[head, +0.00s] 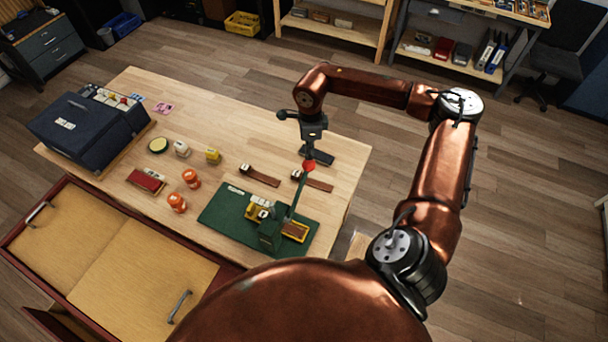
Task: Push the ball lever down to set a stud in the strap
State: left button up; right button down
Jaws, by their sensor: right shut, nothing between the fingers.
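A green press (270,238) stands on a green mat (217,208) at the front right of the wooden table. Its lever slants up and right to a red ball (309,166). My right gripper (310,154) is shut and empty, pointing down right at the ball; I cannot tell whether it touches. Two brown straps (262,177) (319,184) lie behind the mat. What lies under the press head is partly hidden by the press, so I cannot make out a strap or stud there. My left gripper is out of view.
Orange jars (191,178) (176,202), a red box (146,181) and small containers stand left of the mat. A dark blue case (78,130) is at the table's left end. A dark flat item (320,156) lies behind the gripper. The table's back middle (235,110) is clear.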

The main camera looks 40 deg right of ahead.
aim_at(311, 161)
jog(key=shift+f, duration=0.1)
jog(key=shift+f+b, duration=1.15)
jog(key=shift+f, duration=0.45)
jog(key=shift+w+d+f+b, duration=0.2)
jog(key=shift+d+f+b, duration=0.2)
jog(key=shift+f+b, duration=0.35)
jog(key=shift+f, duration=0.1)
jog(key=shift+w+d+f+b, duration=0.2)
jog(key=shift+d+f+b, duration=0.2)
jog(key=shift+f+b, duration=0.3)
jog(key=shift+f, duration=0.1)
